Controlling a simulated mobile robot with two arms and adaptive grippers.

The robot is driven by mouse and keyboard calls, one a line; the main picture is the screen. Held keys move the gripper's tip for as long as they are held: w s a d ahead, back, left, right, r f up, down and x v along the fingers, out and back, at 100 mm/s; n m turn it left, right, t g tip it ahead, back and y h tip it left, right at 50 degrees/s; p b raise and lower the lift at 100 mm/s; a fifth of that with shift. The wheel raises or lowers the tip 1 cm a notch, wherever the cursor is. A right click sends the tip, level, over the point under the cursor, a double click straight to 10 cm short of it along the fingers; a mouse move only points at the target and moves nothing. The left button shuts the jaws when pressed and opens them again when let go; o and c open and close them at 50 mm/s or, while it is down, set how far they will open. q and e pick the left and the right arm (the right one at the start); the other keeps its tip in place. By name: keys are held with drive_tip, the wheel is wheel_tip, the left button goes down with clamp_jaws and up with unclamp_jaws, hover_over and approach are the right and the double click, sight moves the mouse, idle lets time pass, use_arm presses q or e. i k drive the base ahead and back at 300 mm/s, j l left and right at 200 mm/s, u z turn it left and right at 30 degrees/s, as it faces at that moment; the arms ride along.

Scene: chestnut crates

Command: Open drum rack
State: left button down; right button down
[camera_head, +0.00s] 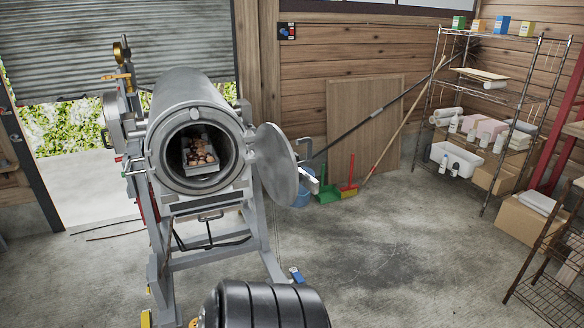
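A large grey metal drum (190,100) lies on its side on a grey frame (162,270), left of centre. Its round door (277,163) is swung open to the right, with a light handle (309,180) at its outer edge. The drum's mouth faces me. Inside the dark drum a rack or tray (203,168) holds several brown, chestnut-like pieces (198,155). The far end of the rack is hard to make out in the shadow. Neither of my grippers shows in this view.
A green dustpan (328,195), a red dustpan (349,190) and a blue bucket (302,196) stand behind the door. A wire shelf (490,95) with boxes and bottles is at the right. The concrete floor (400,250) right of the drum is clear.

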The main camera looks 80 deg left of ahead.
sight(199, 156)
drive_tip(key=i+j+u, duration=0.1)
drive_tip(key=i+u, duration=0.3)
drive_tip(key=i+j+u, duration=0.1)
drive_tip(key=u, duration=0.35)
drive_tip(key=i+l+u, duration=0.15)
drive_tip(key=i+u, duration=0.25)
drive_tip(key=i+l+u, duration=0.15)
drive_tip(key=i+u, duration=0.25)
drive_tip(key=i+l+u, duration=0.15)
drive_tip(key=u, duration=0.3)
drive_tip(key=i+u, duration=0.25)
drive_tip(key=u, duration=0.2)
drive_tip(key=i+l+u, duration=0.2)
drive_tip(key=u, duration=0.25)
drive_tip(key=i+l+u, duration=0.25)
drive_tip(key=u, duration=0.2)
drive_tip(key=i+l+u, duration=0.2)
drive_tip(key=u, duration=0.25)
drive_tip(key=i+l+u, duration=0.1)
drive_tip(key=l+u, duration=0.35)
